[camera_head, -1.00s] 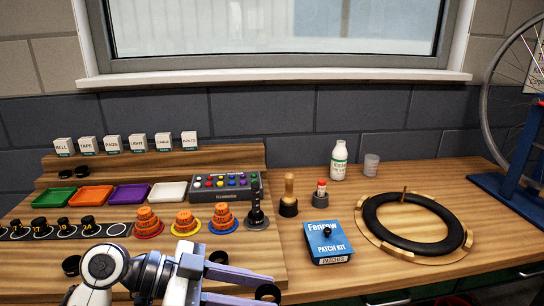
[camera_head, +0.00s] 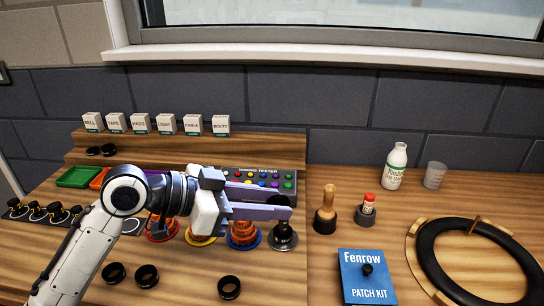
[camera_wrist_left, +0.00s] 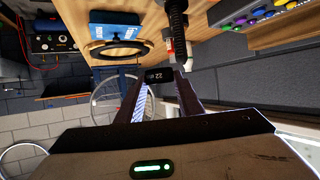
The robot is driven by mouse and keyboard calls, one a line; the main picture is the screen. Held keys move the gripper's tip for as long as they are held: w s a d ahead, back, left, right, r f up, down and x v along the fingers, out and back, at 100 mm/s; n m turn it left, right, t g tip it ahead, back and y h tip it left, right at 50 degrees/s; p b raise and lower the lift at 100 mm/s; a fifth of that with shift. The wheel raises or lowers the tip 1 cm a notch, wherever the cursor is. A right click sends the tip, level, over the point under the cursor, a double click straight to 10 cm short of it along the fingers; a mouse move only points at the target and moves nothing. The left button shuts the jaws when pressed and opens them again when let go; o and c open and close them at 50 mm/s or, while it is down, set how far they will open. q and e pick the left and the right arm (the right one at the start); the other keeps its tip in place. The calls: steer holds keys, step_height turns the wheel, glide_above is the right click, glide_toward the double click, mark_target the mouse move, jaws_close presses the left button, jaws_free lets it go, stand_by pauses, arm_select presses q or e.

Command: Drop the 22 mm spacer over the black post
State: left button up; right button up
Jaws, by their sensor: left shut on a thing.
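My left gripper (camera_head: 284,207) is shut on a small black spacer (camera_wrist_left: 158,75), which shows the number 22 between the fingertips in the left wrist view. In the head view the fingertips are in front of the upper part of the black post (camera_head: 283,230), whose silver round base (camera_head: 283,243) shows below them. The left wrist view shows a dark ridged post (camera_wrist_left: 177,20) just beyond the fingers, apart from the spacer. The post's top is hidden in the head view. The spacer does not look threaded on the post. My right gripper is not in view.
Orange ring stacks (camera_head: 243,233) stand left of the post. A wooden-handled tool (camera_head: 326,208) and red-capped vial (camera_head: 367,207) stand to its right. Loose black rings (camera_head: 229,287) lie in front. A blue patch kit (camera_head: 367,279) and black tyre (camera_head: 450,258) lie at right.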

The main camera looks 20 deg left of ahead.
arm_select(q)
steer(key=w+r+n+t+y+p, duration=0.1)
steer(key=w+r+t, duration=0.1)
steer(key=w+r, duration=0.25)
steer(key=b, duration=0.5)
glide_above(276, 234)
steer(key=shift+f, duration=4)
steer(key=shift+f+n+y+b, duration=0.35)
steer(key=shift+f+b, duration=0.45)
steer(key=shift+f, duration=0.45)
steer(key=shift+f+b, duration=0.6)
steer(key=shift+f, duration=0.65)
steer(key=shift+f+b, duration=0.5)
steer(key=shift+f, duration=0.5)
steer(key=o, duration=1.1)
